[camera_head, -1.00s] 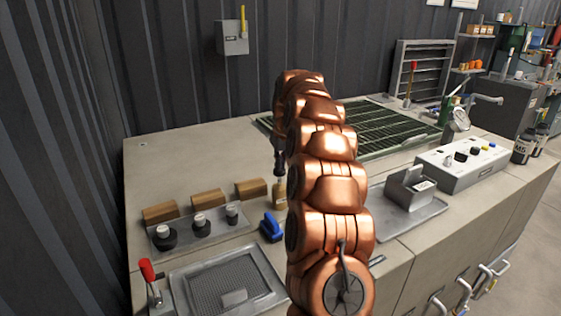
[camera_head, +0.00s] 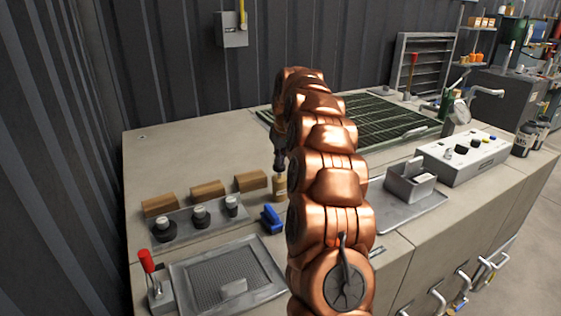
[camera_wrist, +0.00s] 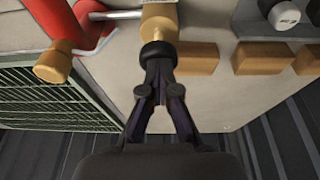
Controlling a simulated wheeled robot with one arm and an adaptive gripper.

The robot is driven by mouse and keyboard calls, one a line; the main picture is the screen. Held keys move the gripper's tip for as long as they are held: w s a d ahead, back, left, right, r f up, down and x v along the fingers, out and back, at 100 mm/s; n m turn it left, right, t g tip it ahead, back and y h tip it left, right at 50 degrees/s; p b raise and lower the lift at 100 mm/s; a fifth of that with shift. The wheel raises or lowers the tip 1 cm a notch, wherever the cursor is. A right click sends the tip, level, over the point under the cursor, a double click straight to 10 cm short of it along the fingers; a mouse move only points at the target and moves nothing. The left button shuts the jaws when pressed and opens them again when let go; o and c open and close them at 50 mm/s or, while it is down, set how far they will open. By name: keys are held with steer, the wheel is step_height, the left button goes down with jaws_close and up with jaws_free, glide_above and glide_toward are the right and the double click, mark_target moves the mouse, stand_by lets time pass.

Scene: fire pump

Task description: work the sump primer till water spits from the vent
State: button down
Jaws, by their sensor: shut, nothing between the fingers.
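My gripper (camera_wrist: 158,75) is shut and empty, its fingertips meeting at a round black cap (camera_wrist: 158,55) on a brass-coloured body (camera_wrist: 158,20). The tips are at or against the cap; I cannot tell how firmly they touch. In the head view my gripper (camera_head: 280,165) points down over the small brass-coloured fitting (camera_head: 279,187) standing on the bench, left of my arm. I cannot tell for certain that this fitting is the sump primer. No water shows, and I cannot pick out the vent; my arm hides part of the bench.
Wooden blocks (camera_head: 207,190) and black knobs (camera_head: 200,214) stand left of the fitting. A blue-handled part (camera_head: 271,219) and a red-tipped lever (camera_head: 147,262) are nearer. A red pipe (camera_wrist: 30,25) with a brass cap (camera_wrist: 52,63) is close by in the wrist view. The back-left bench top is clear.

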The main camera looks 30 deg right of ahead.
steer(key=w+v, duration=0.1)
steer(key=v, duration=1.1)
steer(key=shift+r, duration=0.4)
steer(key=shift+s, duration=0.15)
stand_by(0.5)
